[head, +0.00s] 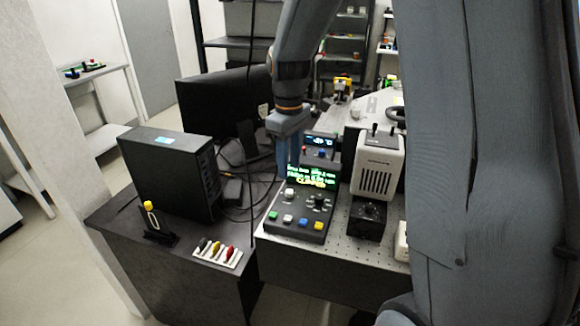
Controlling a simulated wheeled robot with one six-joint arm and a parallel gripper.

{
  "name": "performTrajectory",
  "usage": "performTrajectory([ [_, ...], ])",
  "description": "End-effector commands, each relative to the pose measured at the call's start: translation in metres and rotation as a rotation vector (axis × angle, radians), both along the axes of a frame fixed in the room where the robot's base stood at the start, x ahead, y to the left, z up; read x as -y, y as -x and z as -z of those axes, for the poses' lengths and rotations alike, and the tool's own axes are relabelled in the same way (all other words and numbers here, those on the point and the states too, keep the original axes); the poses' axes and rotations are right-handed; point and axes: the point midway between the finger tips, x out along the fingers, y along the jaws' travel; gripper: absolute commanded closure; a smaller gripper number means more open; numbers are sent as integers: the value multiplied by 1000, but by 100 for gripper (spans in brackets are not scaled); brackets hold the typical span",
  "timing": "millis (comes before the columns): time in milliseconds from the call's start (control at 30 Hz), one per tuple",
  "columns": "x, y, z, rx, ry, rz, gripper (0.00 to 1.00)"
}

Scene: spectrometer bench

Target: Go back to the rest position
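My gripper (288,150) points down at the end of my arm, over the bench, in the upper middle of the head view. It is beside the upper left of a dark control box (273,209), which has a lit screen with green and yellow text and several coloured buttons. Whether it touches the box cannot be told. The fingers look bluish and overlap in this view, so the gap between them is unclear. No object shows in them.
A black computer case (172,172) and a dark monitor (225,103) stand left of my gripper. A white instrument (378,160) stands right of the control box. A yellow-topped tool (150,210) and a white strip with coloured pieces (218,253) sit near the front edge.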

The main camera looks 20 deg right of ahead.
Motion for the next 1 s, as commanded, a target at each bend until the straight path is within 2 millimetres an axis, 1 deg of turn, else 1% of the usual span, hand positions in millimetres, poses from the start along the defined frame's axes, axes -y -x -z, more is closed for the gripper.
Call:
performTrajectory([
  [300,0,0,0,0,0,1,65],
  [367,-1,10,3,4,0,35,65],
  [467,-3,33,10,24,-1,131,65],
  [567,-5,68,21,47,-7,267,65],
  [700,-8,119,38,84,-22,472,65],
  [800,-9,148,48,103,-33,585,65],
  [900,-9,165,54,114,-41,655,65],
  [1000,-8,171,56,120,-45,682,65],
])
